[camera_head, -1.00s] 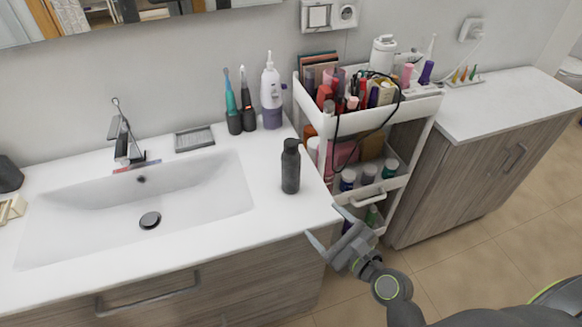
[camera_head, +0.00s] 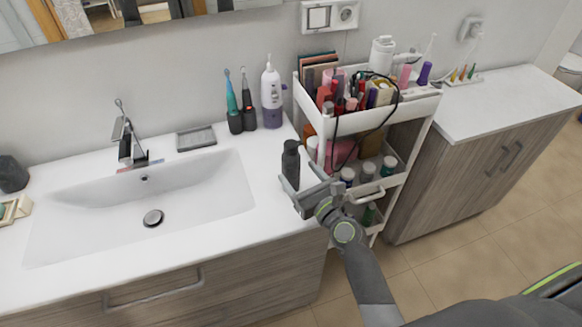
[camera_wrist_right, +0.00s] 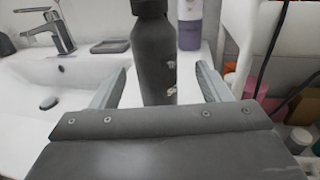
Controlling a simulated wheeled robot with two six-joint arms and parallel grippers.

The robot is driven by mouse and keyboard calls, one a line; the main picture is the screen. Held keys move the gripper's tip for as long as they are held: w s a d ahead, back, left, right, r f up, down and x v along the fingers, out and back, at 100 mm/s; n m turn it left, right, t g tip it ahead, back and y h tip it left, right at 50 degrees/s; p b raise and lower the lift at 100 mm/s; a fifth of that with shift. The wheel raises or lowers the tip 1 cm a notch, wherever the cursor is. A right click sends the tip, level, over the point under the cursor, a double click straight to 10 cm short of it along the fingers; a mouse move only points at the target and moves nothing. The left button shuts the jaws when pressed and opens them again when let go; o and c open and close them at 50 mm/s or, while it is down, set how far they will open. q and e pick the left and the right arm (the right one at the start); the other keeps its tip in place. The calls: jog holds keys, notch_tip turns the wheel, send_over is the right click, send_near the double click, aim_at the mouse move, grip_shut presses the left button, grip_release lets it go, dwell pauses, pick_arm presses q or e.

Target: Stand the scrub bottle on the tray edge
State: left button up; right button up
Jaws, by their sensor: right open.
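The scrub bottle appears to be the dark grey bottle (camera_head: 290,160), upright on the white counter right of the sink; it also shows in the right wrist view (camera_wrist_right: 153,50). My right gripper (camera_head: 298,186) is at the bottle's lower part. In the right wrist view its open fingers (camera_wrist_right: 162,78) stand on either side of the bottle, with visible gaps. The gripper body hides the bottle's base. A small grey tray (camera_head: 196,138) lies behind the sink. The white cart's top tray (camera_head: 424,104) is full of cosmetics. My left gripper is not in view.
A purple-and-white bottle (camera_head: 271,95) and toothbrushes (camera_head: 233,108) stand at the back of the counter. The white cart (camera_head: 414,150) is close on the right, with a dark cable hanging down. The counter between sink and bottle is clear.

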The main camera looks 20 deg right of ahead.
jog(key=shift+a+x, duration=0.15)
jog(key=shift+x, duration=1.3)
jog(key=shift+a+x, duration=0.1)
jog(key=shift+x, duration=1.4)
jog(key=shift+s, duration=0.15)
jog(key=shift+c, duration=0.3)
jog(key=c, duration=1.2)
